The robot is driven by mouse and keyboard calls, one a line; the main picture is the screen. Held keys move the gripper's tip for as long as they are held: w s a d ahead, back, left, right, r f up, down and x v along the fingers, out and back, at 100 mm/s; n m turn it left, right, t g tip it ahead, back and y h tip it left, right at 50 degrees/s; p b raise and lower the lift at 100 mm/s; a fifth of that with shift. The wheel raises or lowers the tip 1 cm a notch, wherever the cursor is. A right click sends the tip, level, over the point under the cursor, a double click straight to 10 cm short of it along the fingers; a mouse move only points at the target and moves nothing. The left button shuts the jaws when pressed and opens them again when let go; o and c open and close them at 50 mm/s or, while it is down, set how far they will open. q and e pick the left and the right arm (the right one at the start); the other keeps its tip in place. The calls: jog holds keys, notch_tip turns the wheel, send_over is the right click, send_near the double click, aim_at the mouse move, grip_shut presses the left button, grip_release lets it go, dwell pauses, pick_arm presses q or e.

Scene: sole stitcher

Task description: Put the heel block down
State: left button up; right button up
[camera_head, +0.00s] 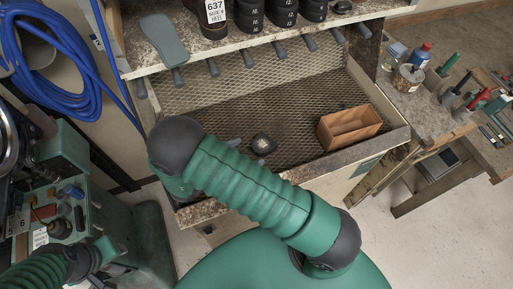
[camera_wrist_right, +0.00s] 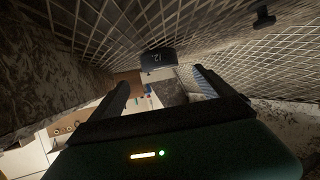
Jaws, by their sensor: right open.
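A small dark heel block (camera_head: 263,144) with a paler patch on top rests on the mesh floor of the tray, just beyond my right forearm. In the right wrist view a dark block (camera_wrist_right: 158,61) marked "12" shows ahead of the fingertips, with mesh around it. My right gripper (camera_wrist_right: 161,84) is open, its two dark fingers apart and nothing between them. In the head view the green ribbed right arm hides most of this gripper; only a grey bit (camera_head: 236,143) shows beside the block. My left arm is at the lower left; no left fingers can be made out.
A wooden box (camera_head: 349,127) stands at the tray's right. The mesh tray (camera_head: 310,85) has bare floor between box and block. Above it, a shelf (camera_head: 240,40) holds dark numbered blocks and a grey sole. Jars and tools crowd the right bench; a green machine (camera_head: 65,150) stands left.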

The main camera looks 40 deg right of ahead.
jog(key=v, duration=0.5)
jog(key=w+a+r+n+t+y, duration=0.3)
jog(key=w+n+t+y, duration=0.1)
jog(key=w+n+y, duration=0.15)
jog(key=w+a+r+n+t+y, duration=0.3)
jog(key=w+n+y, duration=0.1)
jog(key=w+y, duration=0.25)
jog(key=s+d+n+g, duration=0.2)
jog(key=s+n, duration=0.1)
jog(key=s, duration=0.5)
jog(key=s+d+n+g+y, duration=0.1)
jog(key=s+d+n+g, duration=0.1)
jog(key=s, duration=0.7)
jog(key=shift+s+r+n+g, duration=0.3)
jog(key=shift+n+g, duration=0.5)
jog(key=shift+n, duration=0.45)
jog(key=shift+s+d, duration=0.1)
jog(key=shift+d, duration=0.05)
